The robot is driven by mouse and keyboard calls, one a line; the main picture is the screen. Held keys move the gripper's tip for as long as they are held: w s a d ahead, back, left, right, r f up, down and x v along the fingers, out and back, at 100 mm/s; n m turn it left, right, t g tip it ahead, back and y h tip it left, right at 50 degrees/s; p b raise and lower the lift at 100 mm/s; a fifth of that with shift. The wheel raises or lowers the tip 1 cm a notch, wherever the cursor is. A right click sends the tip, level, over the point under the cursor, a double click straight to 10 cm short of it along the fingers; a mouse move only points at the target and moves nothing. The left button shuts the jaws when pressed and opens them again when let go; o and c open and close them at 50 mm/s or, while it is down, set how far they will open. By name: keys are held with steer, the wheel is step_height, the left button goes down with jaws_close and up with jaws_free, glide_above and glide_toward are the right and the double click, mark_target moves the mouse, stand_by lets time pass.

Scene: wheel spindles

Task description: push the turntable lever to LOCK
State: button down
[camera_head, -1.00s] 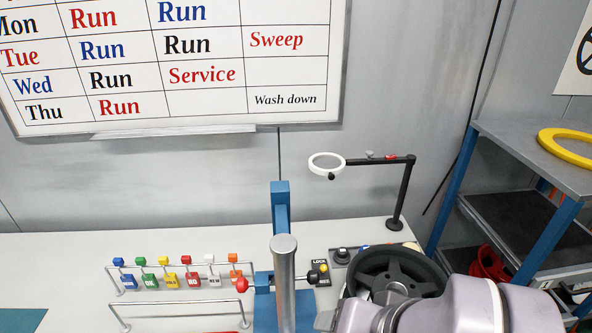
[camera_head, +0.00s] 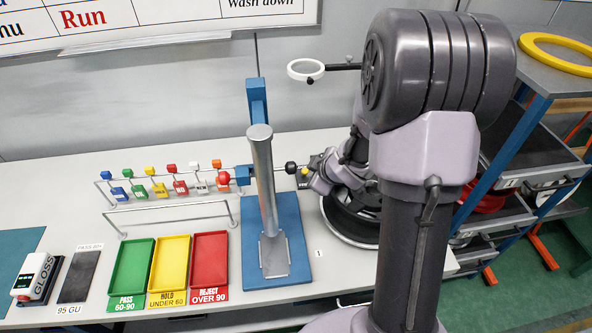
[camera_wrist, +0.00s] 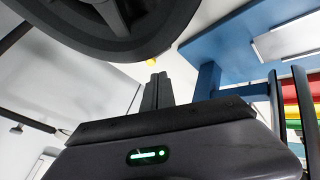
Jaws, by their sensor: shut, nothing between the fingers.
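The lever's yellow knob (camera_head: 305,171) shows in the head view to the right of the spindle stand, just right of a black ball. The dark LOCK plate (camera_head: 303,184) lies below it, mostly covered. My gripper (camera_head: 315,166) is just to the right of the knob; whether they touch is unclear. In the wrist view, my shut, empty fingers (camera_wrist: 157,80) point toward the yellow knob (camera_wrist: 152,62), which shows just beyond their tips. The turntable carries a black wheel (camera_head: 345,224), partly hidden by my arm; its dark rim (camera_wrist: 110,40) fills the wrist view's upper left.
The blue stand with its steel post (camera_head: 265,185) is close left of the knob. A white ring lamp (camera_head: 306,69) hangs behind. Green, yellow and red trays (camera_head: 210,265) lie at front left. A shelf rack (camera_head: 548,82) stands at right.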

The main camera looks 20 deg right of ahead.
mark_target(304, 173)
steer(key=b+x, duration=0.3)
steer(key=x, duration=0.7)
